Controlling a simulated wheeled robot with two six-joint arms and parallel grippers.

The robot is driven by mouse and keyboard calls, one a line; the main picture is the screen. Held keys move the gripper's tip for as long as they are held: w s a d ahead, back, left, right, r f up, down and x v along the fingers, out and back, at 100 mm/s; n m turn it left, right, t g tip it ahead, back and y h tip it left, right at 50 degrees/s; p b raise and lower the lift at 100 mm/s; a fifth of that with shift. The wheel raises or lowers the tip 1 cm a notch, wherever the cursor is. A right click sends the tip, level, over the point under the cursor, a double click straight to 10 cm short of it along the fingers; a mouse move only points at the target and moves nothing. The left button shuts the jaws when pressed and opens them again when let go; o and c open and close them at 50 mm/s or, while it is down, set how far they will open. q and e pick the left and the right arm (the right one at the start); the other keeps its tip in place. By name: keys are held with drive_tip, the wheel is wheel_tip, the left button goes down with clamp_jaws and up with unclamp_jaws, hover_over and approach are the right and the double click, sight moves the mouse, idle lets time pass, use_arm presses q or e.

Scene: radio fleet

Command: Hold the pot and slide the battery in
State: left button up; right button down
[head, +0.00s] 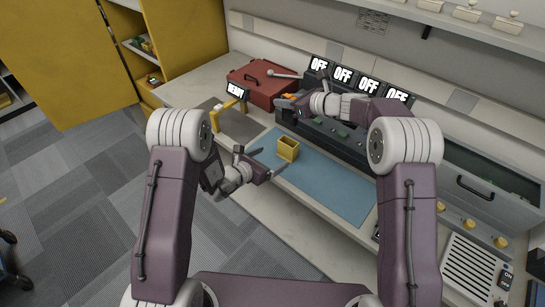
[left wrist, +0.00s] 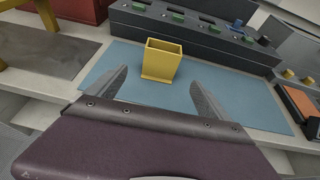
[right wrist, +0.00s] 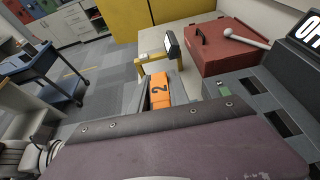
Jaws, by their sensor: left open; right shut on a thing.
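The yellow pot (head: 288,149) is an open-topped square cup. It stands upright on the blue mat (head: 335,187), and its inside looks empty from here. My left gripper (head: 263,164) is open just in front of the pot. In the left wrist view the pot (left wrist: 161,62) stands just beyond and between the two spread fingers, apparently untouched. My right gripper (head: 291,101) is shut on the orange battery above the dark charger bank. In the right wrist view the battery (right wrist: 159,90) shows a black number 2, and its lower end is hidden.
The dark charger bank (head: 345,143) stands behind the mat, with several OFF signs (head: 342,76) above it. A red toolbox (head: 262,84) with a pale-headed tool on it and a yellow stand with a sign (head: 237,91) are at left. The mat's right part is clear.

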sight(285, 150)
use_arm(q)
drive_tip(key=x, duration=1.1)
drive_tip(key=shift+w+d+f, duration=0.1)
drive_tip(key=shift+w+d, duration=0.15)
drive_tip(key=shift+w, duration=0.05)
drive_tip(key=c, duration=1.4)
